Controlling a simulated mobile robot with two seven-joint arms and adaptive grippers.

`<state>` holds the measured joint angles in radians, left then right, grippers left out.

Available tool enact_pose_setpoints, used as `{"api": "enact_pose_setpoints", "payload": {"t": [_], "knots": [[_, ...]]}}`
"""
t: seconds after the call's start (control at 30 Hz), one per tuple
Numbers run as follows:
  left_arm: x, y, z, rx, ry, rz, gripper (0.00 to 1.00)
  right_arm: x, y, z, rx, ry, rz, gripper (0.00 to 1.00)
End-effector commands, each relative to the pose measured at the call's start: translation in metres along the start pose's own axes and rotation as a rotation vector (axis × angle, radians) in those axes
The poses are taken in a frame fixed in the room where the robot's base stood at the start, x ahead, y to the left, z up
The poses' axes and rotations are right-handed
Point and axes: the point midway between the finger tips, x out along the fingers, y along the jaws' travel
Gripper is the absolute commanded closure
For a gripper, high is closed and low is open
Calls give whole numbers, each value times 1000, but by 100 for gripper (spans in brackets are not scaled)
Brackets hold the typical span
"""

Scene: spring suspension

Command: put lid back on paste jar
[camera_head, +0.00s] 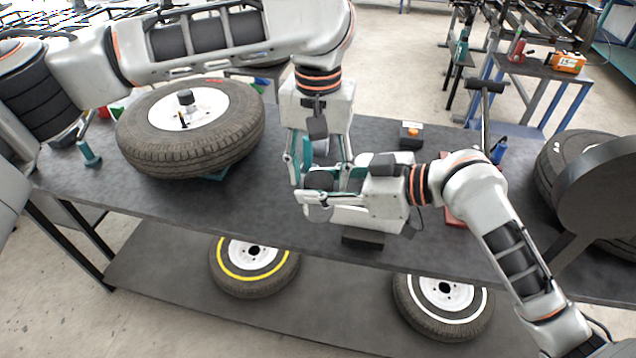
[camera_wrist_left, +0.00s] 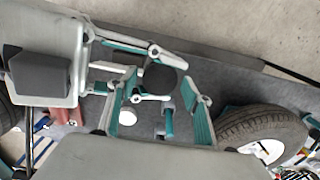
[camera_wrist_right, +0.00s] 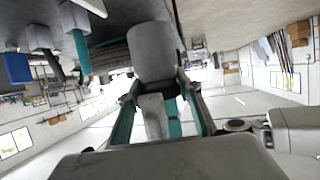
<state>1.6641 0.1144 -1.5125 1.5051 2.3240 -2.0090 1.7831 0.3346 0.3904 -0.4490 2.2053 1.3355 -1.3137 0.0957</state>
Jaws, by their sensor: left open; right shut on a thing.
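My right gripper (camera_head: 322,194) reaches in from the right and is shut on a dark grey cylinder (camera_head: 319,180), likely the paste jar. The cylinder also shows at the fingertips in the right wrist view (camera_wrist_right: 155,50) and left wrist view (camera_wrist_left: 161,78). My left gripper (camera_head: 315,172) points down from above, open, with its fingers close to the right gripper. A small white round thing (camera_wrist_left: 127,117) shows between the left fingers in the left wrist view; I cannot tell whether it is the lid. No lid shows clearly, and the grippers hide much of this area.
A tyre on a white rim (camera_head: 190,130) lies on the dark workbench (camera_head: 190,205) at the left. A teal bottle (camera_head: 88,153) stands beside it. A small box with an orange button (camera_head: 410,135) is behind the grippers. Another tyre (camera_head: 560,165) is at the right.

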Motion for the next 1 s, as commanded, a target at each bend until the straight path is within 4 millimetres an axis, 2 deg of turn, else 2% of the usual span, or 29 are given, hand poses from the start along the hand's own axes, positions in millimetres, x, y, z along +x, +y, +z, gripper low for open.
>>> {"api": "enact_pose_setpoints", "payload": {"t": [0.03,0.1,0.2,0.4,0.7,1.0], "knots": [[0,0,0,0,0,0,50,0,0,-1,0,1,0,100],[0,0,0,0,0,0,68,0,0,-1,0,1,0,100],[0,0,0,0,0,0,90,0,0,-1,0,1,0,100],[0,0,0,15,0,-1,90,0,0,-1,0,1,0,100],[0,0,0,277,0,-1,89,0,0,0,-1,1,0,100],[0,-1,0,295,0,-2,90,0,0,0,-1,1,0,100]]}}
